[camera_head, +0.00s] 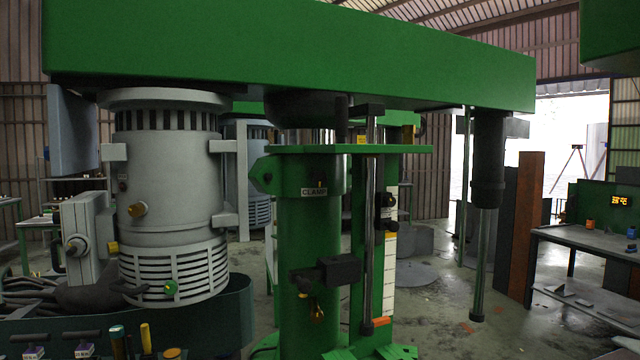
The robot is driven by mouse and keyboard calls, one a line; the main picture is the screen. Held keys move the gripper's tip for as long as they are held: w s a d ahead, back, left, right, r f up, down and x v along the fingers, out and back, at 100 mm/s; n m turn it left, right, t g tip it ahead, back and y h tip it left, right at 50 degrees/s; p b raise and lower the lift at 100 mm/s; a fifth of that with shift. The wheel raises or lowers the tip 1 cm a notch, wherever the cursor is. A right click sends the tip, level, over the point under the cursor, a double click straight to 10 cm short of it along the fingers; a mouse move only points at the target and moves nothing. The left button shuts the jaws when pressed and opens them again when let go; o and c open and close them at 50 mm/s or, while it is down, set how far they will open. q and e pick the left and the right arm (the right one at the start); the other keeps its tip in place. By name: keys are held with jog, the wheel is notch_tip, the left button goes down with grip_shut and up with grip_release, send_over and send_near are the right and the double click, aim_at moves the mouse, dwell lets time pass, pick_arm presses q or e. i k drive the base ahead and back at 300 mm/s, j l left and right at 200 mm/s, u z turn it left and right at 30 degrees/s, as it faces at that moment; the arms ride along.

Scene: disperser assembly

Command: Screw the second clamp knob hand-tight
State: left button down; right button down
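The green disperser column (309,230) stands upright in the middle, under the long green beam (290,50). A plate reading CLAMP (314,191) is on its upper front. Which part is the second clamp knob, and how tight any knob is, I cannot tell. Neither of my grippers shows in the head view.
A grey motor (170,180) hangs at left above a dark green bin (240,300). Several tool handles stand at the lower left. A dark mixing shaft (487,200) hangs right of the column.

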aim_at(319, 179)
jog(key=i+j+z, duration=0.5)
jog(key=j+z, duration=0.25)
jog(key=i+j+z, duration=0.15)
jog(key=j+z, duration=0.2)
